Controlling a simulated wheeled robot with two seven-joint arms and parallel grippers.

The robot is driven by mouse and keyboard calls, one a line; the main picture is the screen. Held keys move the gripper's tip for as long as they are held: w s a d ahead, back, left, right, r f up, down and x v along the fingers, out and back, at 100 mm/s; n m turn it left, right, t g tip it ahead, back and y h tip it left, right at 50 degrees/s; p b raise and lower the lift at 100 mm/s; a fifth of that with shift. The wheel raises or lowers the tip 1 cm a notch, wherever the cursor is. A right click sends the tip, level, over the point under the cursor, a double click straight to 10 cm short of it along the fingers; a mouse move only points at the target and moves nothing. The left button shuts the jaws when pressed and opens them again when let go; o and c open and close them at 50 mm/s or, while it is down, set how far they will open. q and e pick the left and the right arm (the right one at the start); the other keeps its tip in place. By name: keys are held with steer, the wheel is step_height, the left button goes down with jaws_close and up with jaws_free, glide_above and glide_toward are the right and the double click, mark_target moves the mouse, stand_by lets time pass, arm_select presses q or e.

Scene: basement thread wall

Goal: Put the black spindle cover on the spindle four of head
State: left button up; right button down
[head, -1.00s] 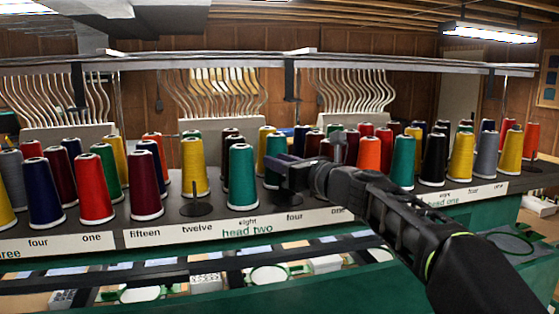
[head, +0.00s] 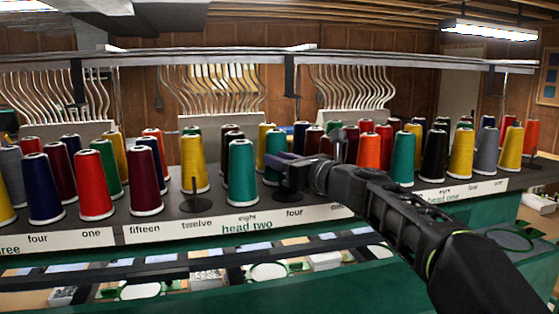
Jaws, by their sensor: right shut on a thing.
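My right gripper (head: 284,168) reaches in from the right to the head two rack, above the label four (head: 294,212). It is shut on a dark thing, taken to be the black spindle cover, which is mostly hidden and hard to tell from the dark jaws. Directly below the jaws is a dark upright piece with a round black base (head: 287,195), just behind the label four. I cannot tell whether the held cover is around this spindle or just above it. My left gripper is not in view.
A teal cone (head: 242,172) stands left of the gripper, and another teal cone (head: 275,152) close behind it. A bare spindle base (head: 196,205) sits at twelve. An orange cone (head: 368,152) stands behind my right arm. A rail (head: 340,62) runs above.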

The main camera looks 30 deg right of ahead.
steer(key=c, duration=1.1)
jaws_free()
steer(key=s+b, duration=0.1)
steer(key=s, duration=0.3)
steer(key=s+b, duration=0.1)
steer(key=s, duration=0.2)
steer(key=shift+s+d, duration=0.2)
steer(key=shift+s, duration=0.2)
